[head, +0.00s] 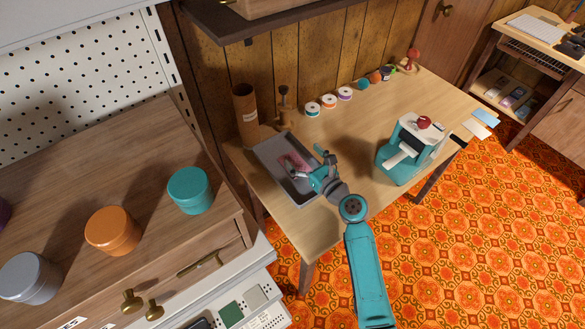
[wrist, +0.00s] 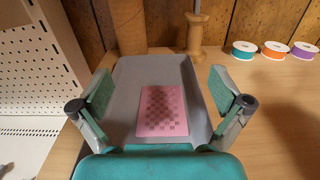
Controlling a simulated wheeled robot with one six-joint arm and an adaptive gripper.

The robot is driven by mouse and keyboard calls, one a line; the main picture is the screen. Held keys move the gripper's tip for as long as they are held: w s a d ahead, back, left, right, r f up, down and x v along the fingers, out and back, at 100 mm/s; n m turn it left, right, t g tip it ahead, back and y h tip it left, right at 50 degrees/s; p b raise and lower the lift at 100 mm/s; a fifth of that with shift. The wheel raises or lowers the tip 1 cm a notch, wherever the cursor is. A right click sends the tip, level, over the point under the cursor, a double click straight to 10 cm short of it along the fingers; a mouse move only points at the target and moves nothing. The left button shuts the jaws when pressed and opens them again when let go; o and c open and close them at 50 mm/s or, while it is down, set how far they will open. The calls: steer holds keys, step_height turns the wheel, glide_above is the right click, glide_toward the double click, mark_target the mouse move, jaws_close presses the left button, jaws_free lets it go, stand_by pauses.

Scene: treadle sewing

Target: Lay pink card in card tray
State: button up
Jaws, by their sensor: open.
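The pink card (wrist: 162,110), with a pattern of darker squares, lies flat inside the grey card tray (wrist: 191,72) in the wrist view. In the head view the card (head: 296,162) shows in the tray (head: 262,149) on the wooden table, partly hidden by my gripper. My gripper (head: 307,162) is open over the tray's near side. In the wrist view its fingers (wrist: 163,95) stand wide apart on either side of the card and do not touch it.
A brown tube (head: 245,112) and a wooden spool stand (head: 284,105) stand behind the tray. Several ribbon spools (head: 329,101) line the wall side. A teal and white machine (head: 405,150) stands to the right. Bare tabletop (head: 350,135) lies between.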

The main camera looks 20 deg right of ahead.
steer(key=v, duration=1)
steer(key=shift+s, duration=0.2)
